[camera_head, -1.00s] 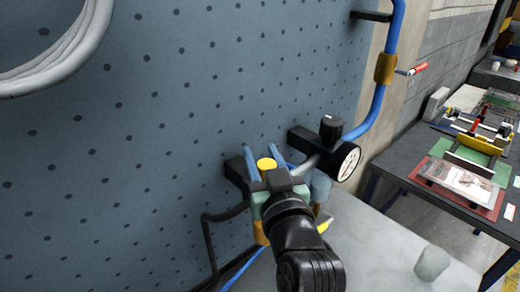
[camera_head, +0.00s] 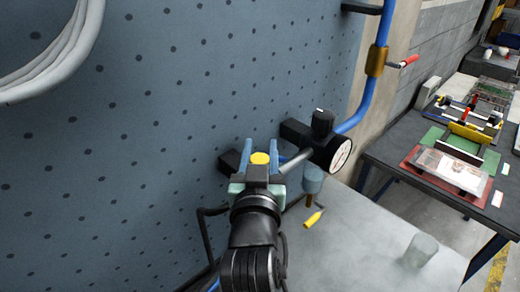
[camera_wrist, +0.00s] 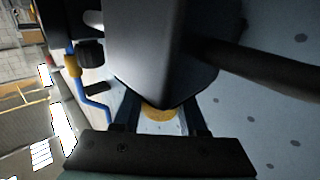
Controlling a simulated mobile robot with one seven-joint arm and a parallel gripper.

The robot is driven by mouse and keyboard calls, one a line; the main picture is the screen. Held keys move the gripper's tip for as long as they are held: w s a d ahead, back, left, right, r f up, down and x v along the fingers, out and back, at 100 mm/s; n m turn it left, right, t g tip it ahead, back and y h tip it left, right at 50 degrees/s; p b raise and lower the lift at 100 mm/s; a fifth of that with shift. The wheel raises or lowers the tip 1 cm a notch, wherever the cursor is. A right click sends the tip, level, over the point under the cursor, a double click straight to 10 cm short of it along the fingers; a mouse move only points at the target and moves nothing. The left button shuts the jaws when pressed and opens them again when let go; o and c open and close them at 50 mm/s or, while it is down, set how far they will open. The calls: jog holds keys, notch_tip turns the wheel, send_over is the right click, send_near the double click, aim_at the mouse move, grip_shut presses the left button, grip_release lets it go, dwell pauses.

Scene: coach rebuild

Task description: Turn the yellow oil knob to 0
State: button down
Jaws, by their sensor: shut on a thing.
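The yellow oil knob (camera_head: 260,158) is a small round yellow cap on the pipe fittings in front of the pegboard. My gripper (camera_head: 261,160) has its two blue fingers on either side of it and is shut on it. In the wrist view the yellow knob (camera_wrist: 158,113) shows partly, between the dark fingers and below a large grey housing that hides the rest. I cannot read any scale or number by the knob.
A black regulator knob (camera_head: 323,122) and a round white gauge (camera_head: 341,154) sit just to the right. A clear bowl (camera_head: 312,180) hangs below them, near a yellow-handled tool (camera_head: 313,218). A translucent cup (camera_head: 421,250) stands on the grey bench.

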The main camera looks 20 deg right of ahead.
jog(key=shift+c, duration=2.2)
grip_release()
jog(key=shift+s+a+f, duration=0.15)
jog(key=shift+s, duration=0.1)
jog(key=b+v, duration=0.2)
jog(key=v, duration=1)
jog(key=shift+s, duration=0.2)
jog(key=shift+a, duration=0.1)
